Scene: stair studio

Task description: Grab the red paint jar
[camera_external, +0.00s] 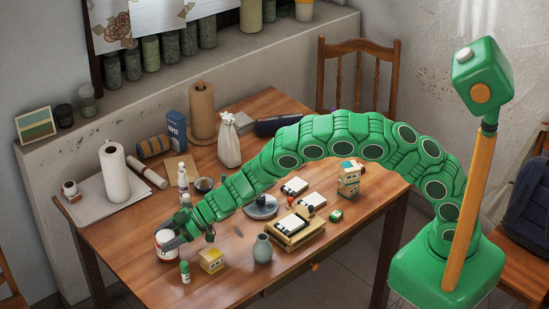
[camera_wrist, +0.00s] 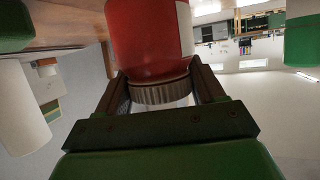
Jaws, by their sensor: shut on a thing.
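The red paint jar (camera_external: 166,244) is at the near left edge of the wooden table, with a red body and a white label. In the wrist view the jar (camera_wrist: 148,38) fills the upper middle, and its ribbed lid (camera_wrist: 160,92) points toward the camera. My gripper (camera_external: 178,237) is at the jar in the external view. In the wrist view my gripper's (camera_wrist: 158,82) two fingers lie on either side of the jar near its lid, shut on it. Whether the jar's base touches the table is hard to tell.
A small green bottle (camera_external: 185,271) and a yellow block (camera_external: 211,260) stand close in front. A grey-green vase (camera_external: 262,248) is to the right. A white bottle (camera_external: 183,177) stands behind my gripper. A paper towel roll (camera_external: 115,173) stands at the left.

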